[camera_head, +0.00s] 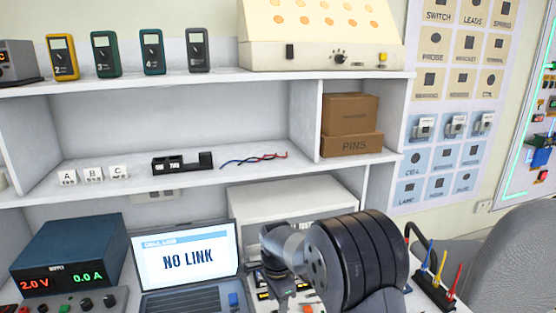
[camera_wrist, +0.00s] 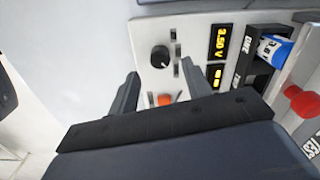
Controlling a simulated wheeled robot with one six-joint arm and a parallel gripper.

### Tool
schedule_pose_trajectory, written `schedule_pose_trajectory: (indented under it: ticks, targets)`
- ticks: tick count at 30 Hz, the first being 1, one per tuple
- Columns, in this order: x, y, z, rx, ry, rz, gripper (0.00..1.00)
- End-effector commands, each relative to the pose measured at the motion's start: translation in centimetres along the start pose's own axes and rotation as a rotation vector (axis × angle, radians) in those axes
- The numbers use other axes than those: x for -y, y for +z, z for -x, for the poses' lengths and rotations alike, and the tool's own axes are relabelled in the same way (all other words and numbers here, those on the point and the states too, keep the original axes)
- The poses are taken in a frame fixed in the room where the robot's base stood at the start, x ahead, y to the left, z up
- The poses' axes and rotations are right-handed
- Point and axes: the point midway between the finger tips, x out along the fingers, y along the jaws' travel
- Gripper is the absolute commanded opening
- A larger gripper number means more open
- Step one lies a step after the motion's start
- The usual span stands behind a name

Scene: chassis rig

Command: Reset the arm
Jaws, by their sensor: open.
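My gripper (camera_wrist: 152,95) shows in the wrist view with its two dark fingers apart and nothing between them. Beyond the fingers is a light panel (camera_wrist: 198,55) with a black knob (camera_wrist: 159,56), an orange button and a yellow readout of 3.50 V (camera_wrist: 218,43). I cannot tell how far the fingertips are from the panel. In the head view my dark arm (camera_head: 360,262) fills the lower middle, in front of the bench, and the gripper's fingers cannot be made out there.
A laptop (camera_head: 187,262) reading NO LINK and a power supply (camera_head: 68,262) stand left of my arm. A rack of coloured probes (camera_head: 436,275) and a grey chair (camera_head: 515,260) are at the right. Shelves above hold meters and brown boxes (camera_head: 350,115). A red knob (camera_wrist: 299,100) is right of my gripper.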

Motion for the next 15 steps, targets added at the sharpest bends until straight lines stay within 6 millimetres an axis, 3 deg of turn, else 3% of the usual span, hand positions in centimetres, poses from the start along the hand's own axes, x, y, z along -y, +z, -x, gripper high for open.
schedule_pose_trajectory:
  ticks: [6,15]
  targets:
    - [-0.1,0.0,-4.3,0.001,0.004,0.008,0.47]
    - [0.0,0.0,-3.9,0.0,0.0,0.266,0.47]
